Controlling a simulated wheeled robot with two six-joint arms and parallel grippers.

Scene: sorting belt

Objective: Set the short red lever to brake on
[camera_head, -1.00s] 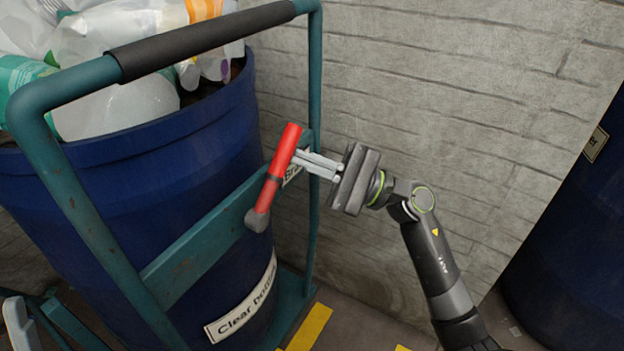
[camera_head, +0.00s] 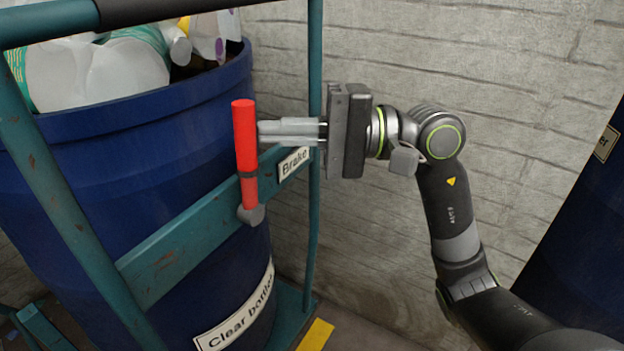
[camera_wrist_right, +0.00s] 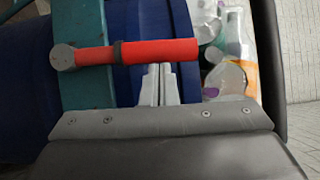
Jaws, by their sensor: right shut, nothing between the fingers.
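The short red lever (camera_head: 246,150) stands nearly upright on the teal crossbar of the trolley, with its grey pivot (camera_head: 251,214) at the bottom. A "Brake" label (camera_head: 294,162) is on the crossbar to its right. My right gripper (camera_head: 262,132) is shut and empty, its fingertips at the right side of the lever's upper half. In the right wrist view the lever (camera_wrist_right: 150,52) lies across the picture, and the shut fingers (camera_wrist_right: 158,70) end at its edge. They look to be touching it or very close. My left gripper is not in view.
A blue barrel (camera_head: 120,200) full of clear bottles (camera_head: 100,75) stands on the teal trolley (camera_head: 160,262), behind the lever. A brick wall (camera_head: 420,60) is behind my right arm. Another dark blue barrel (camera_head: 575,240) is at the right edge.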

